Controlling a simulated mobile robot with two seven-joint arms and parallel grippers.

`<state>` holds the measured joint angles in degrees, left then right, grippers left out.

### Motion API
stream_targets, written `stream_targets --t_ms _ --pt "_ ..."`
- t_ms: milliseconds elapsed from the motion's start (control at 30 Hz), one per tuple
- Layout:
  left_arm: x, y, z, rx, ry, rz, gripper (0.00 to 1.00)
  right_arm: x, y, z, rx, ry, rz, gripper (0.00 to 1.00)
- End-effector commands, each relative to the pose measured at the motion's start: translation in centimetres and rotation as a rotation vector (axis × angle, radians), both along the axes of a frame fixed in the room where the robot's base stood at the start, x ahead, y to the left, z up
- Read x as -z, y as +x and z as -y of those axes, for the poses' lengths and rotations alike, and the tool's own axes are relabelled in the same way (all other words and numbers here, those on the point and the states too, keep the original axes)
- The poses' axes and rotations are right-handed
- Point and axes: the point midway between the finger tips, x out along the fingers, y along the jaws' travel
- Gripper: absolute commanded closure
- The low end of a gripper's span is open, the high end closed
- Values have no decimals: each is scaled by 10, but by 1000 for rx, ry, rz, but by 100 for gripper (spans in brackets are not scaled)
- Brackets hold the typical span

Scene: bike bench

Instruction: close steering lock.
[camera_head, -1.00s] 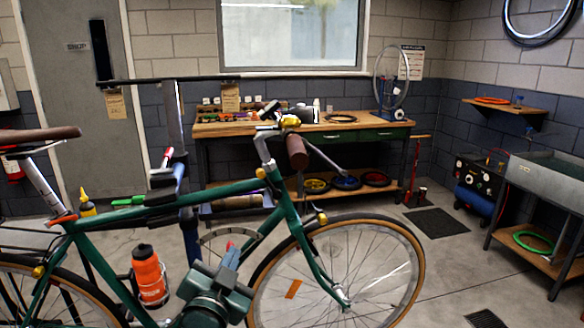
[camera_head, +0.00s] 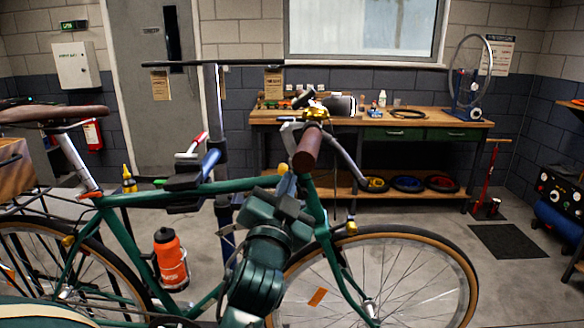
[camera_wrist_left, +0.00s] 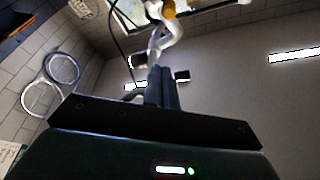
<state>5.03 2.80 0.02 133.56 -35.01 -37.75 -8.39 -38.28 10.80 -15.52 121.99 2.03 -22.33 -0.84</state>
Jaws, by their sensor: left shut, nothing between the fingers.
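The green bicycle (camera_head: 150,194) is held at the work stand (camera_head: 217,130). Its brown-gripped handlebar (camera_head: 308,148) is above the front fork (camera_head: 328,240). A small yellow-orange part (camera_head: 284,168) shows near the top of the head tube; I cannot tell whether it is the steering lock. My left gripper (camera_head: 283,190) is in front of the frame just below that part, shut and empty. In the left wrist view its closed fingers (camera_wrist_left: 163,78) point up toward the pale handlebar stem (camera_wrist_left: 168,40). Contact cannot be told. My right gripper is out of view.
A wooden workbench (camera_head: 370,121) with tools stands behind the bike. The front wheel (camera_head: 470,290) extends right of my arm. An orange bottle (camera_head: 168,258) is on the frame. A red floor pump (camera_head: 488,190) and a floor grate (camera_head: 511,241) are at the right, with open floor around them.

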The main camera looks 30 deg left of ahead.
Motion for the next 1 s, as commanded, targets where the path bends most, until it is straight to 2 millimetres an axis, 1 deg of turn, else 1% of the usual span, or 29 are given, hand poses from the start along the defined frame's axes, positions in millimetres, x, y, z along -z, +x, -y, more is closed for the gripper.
stream_targets --t_ms 167,267,367,600,767,800,1000 --pt "-1 2 0 1 0 1 100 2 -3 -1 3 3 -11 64" --pt "-4 9 -3 1 2 1 100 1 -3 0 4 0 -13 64" --pt "-10 22 -8 0 4 2 100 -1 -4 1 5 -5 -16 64" --pt "-24 67 -25 -1 2 1 100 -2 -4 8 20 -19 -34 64" --pt "-31 92 -35 0 1 0 100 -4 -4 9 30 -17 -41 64" --pt "-20 89 -38 -1 1 -6 100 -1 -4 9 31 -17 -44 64" --pt "0 81 -49 1 0 -2 100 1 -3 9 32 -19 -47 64"
